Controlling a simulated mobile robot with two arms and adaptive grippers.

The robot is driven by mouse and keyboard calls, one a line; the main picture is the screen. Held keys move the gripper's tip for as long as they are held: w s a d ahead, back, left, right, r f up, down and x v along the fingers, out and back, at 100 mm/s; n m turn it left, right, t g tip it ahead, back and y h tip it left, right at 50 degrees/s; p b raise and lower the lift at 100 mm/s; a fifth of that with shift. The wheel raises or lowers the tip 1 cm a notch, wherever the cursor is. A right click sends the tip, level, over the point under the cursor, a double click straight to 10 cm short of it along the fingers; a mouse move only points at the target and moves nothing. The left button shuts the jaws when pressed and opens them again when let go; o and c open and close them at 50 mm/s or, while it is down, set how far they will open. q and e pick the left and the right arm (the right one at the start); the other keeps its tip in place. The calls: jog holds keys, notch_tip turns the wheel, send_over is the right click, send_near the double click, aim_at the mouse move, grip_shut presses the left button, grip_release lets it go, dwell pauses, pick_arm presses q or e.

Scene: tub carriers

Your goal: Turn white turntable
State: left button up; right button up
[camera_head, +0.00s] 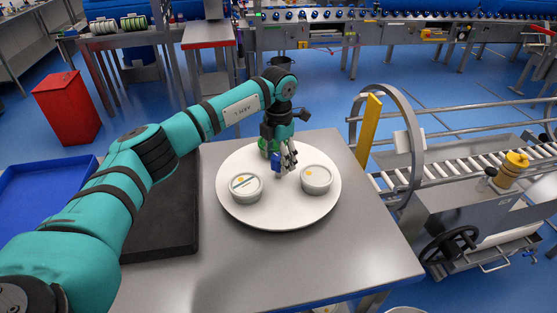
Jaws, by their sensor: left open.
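The white turntable (280,212) is a round flat disc on the grey metal table. Two lidded tubs stand on it: a left tub (246,187) with a blue stripe and an orange mark on its lid, and a right tub (316,179) with an orange mark. My left gripper (284,170) points down over the disc, between the two tubs and towards its far half. Its fingers are open. I cannot tell whether the fingertips touch the disc. A green thing (265,146) shows beside the gripper, partly hidden by it. My right gripper is not in view.
A dark mat (170,225) lies on the table (372,258) left of the disc, partly under my left arm. A blue tray (40,195) is at the far left. A roller conveyor (450,168) with a round metal frame stands to the right. The table's front right is clear.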

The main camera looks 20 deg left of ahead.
pick_arm(q)
notch_tip(320, 180, up, 11)
dwell(0.3)
dwell(0.4)
